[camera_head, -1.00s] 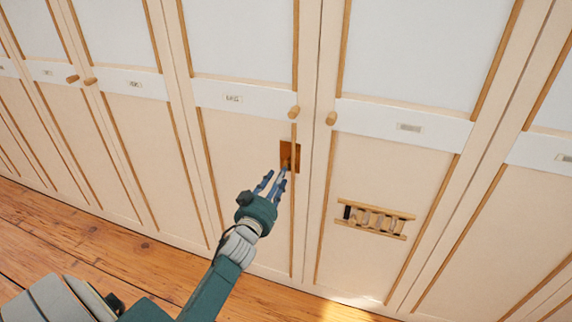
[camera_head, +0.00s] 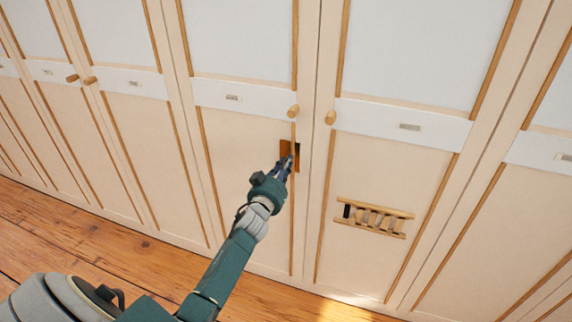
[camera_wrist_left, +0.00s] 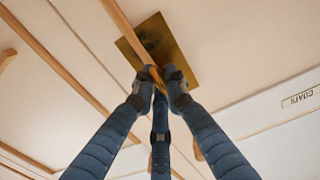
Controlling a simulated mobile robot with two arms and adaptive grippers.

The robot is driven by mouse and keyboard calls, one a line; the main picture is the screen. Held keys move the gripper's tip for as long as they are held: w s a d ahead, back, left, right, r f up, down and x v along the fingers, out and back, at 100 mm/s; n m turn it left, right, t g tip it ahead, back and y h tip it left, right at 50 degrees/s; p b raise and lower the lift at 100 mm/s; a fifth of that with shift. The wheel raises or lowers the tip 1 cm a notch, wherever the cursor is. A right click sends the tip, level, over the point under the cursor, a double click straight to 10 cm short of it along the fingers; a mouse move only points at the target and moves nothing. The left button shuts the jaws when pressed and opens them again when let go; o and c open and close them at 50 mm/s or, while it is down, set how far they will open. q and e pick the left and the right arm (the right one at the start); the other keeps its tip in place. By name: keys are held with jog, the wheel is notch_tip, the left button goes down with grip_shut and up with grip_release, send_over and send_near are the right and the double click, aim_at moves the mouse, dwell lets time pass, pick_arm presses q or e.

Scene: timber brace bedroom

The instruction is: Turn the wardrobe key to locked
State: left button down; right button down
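A brass lock plate (camera_head: 288,157) is set on the wardrobe door (camera_head: 245,165), below its round wooden knob (camera_head: 293,111). My left gripper (camera_head: 291,158) reaches it from below. In the left wrist view the brass plate (camera_wrist_left: 182,62) has a dark patch. Two blue fingertips (camera_wrist_left: 161,84) are at the plate, on either side of a small golden piece (camera_wrist_left: 156,75), which looks like the key. The third finger is below. I cannot tell whether the fingertips press on the piece. The key's shape and angle are mostly hidden. My right gripper is not in view.
A thin wooden strip (camera_wrist_left: 125,30) runs close beside the fingers and crosses the plate. The neighbouring door has another knob (camera_head: 331,117) and a small wooden rack (camera_head: 372,217). A label reading COATS (camera_wrist_left: 298,95) is at right. Bare plank floor (camera_head: 60,235) lies in front.

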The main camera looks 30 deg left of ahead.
pick_arm(q)
jog(key=shift+m, duration=0.4)
jog(key=shift+f+m+b, duration=0.15)
jog(key=shift+m+b, duration=0.45)
jog(key=shift+m, duration=2.25)
jog(key=shift+f+m+b, duration=0.15)
jog(key=shift+m+b, duration=0.45)
jog(key=shift+m, duration=2.3)
jog(key=shift+f+m+b, duration=0.15)
jog(key=shift+m+b, duration=0.45)
jog(key=shift+m, duration=2.25)
jog(key=c, duration=1.8)
grip_release()
jog(key=shift+s, duration=0.1)
jog(key=v, duration=1.2)
